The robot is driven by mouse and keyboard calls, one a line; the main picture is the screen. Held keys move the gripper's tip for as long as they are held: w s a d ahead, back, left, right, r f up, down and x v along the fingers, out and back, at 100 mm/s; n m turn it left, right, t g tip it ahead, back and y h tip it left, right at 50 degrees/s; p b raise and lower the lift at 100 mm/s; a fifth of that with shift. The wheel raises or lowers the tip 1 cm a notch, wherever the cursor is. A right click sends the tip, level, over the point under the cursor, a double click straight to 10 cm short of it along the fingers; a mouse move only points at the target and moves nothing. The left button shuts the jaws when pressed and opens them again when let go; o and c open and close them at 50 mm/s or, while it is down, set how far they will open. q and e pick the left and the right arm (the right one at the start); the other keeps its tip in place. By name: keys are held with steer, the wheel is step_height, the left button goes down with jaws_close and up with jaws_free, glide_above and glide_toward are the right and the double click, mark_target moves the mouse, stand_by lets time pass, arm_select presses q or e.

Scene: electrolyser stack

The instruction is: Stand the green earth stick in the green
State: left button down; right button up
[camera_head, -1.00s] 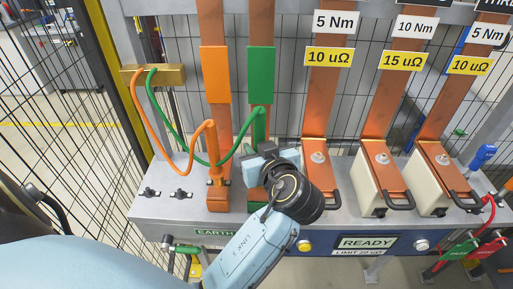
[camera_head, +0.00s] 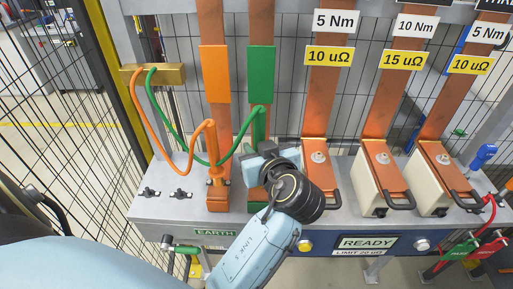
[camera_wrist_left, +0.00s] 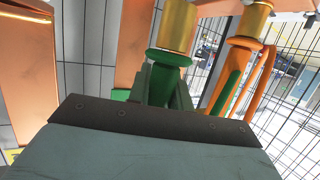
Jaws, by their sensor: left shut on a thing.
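The green earth stick (camera_head: 259,127) stands roughly upright in front of the green-marked copper bar (camera_head: 261,75), with a green cable at its upper end. My left gripper (camera_head: 263,164) is shut on it. The left wrist view shows the green stick (camera_wrist_left: 168,58) between the gripper fingers (camera_wrist_left: 158,88), with a brass part beyond its green collar. The green base (camera_head: 257,195) is below, partly hidden by my gripper and wrist. I cannot tell how deep the stick sits in it. My right gripper is not in view.
The orange stick (camera_head: 212,150) stands close on the left in its orange base (camera_head: 217,198). Orange and green cables loop to a brass block (camera_head: 153,75). Cream blocks with black handles (camera_head: 400,200) stand to the right. A mesh fence is behind.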

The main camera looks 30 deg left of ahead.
arm_select(q)
steer(key=shift+f, duration=0.1)
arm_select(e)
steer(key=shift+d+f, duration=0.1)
arm_select(q)
steer(key=shift+f+b, duration=1.45)
steer(key=shift+f, duration=0.1)
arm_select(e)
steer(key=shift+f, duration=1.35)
arm_select(q)
steer(key=c, duration=1.2)
jaws_free()
steer(key=shift+d, duration=0.1)
